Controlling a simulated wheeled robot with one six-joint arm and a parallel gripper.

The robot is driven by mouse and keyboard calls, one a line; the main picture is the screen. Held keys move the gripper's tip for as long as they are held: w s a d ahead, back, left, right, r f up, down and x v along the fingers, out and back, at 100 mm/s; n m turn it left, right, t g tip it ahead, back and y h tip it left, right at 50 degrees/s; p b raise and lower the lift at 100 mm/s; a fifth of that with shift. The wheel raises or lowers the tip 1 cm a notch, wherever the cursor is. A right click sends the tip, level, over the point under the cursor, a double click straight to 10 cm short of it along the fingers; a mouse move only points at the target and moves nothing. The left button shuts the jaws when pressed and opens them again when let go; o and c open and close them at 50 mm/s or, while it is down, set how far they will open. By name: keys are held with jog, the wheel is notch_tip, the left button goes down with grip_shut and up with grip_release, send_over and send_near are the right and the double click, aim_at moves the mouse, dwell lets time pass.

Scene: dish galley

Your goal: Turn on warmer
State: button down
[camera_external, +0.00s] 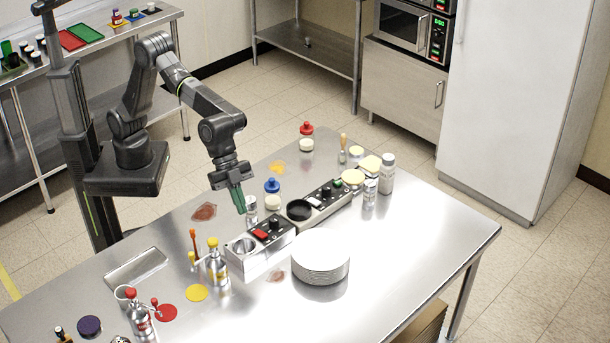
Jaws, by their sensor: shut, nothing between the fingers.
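Two box-shaped countertop units stand end to end on the steel table. The nearer unit (262,247) has a round metal well on top, a red rocker switch (260,234) and a black knob. The farther unit (322,206) has a black round dish or plate on top, a black knob, a pale label and a small green switch (337,183). I cannot tell which of them is the warmer. My gripper (241,211) is shut and empty, pointing down with its green fingers above the table, just behind the nearer unit and apart from both switches.
A stack of white plates (320,260) stands in front of the units. A blue-capped jar (272,194) and a small shaker (251,207) stand close to my gripper. The table's right front is clear.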

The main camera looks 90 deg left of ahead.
jog(key=w+a+n+y, duration=0.1)
jog(key=a+n+y, duration=0.1)
jog(key=a, duration=0.6)
jog(key=shift+w+a+n+g+y+p, duration=0.3)
jog(key=shift+n+g+p, duration=0.1)
jog(key=shift+n, duration=0.1)
jog(key=shift+d, duration=0.1)
jog(key=p, duration=0.3)
send_near(263, 235)
jog(key=x, duration=0.5)
jog(key=shift+w+d, duration=0.15)
jog(key=shift+d+f, duration=0.1)
jog(key=shift+f, duration=0.7)
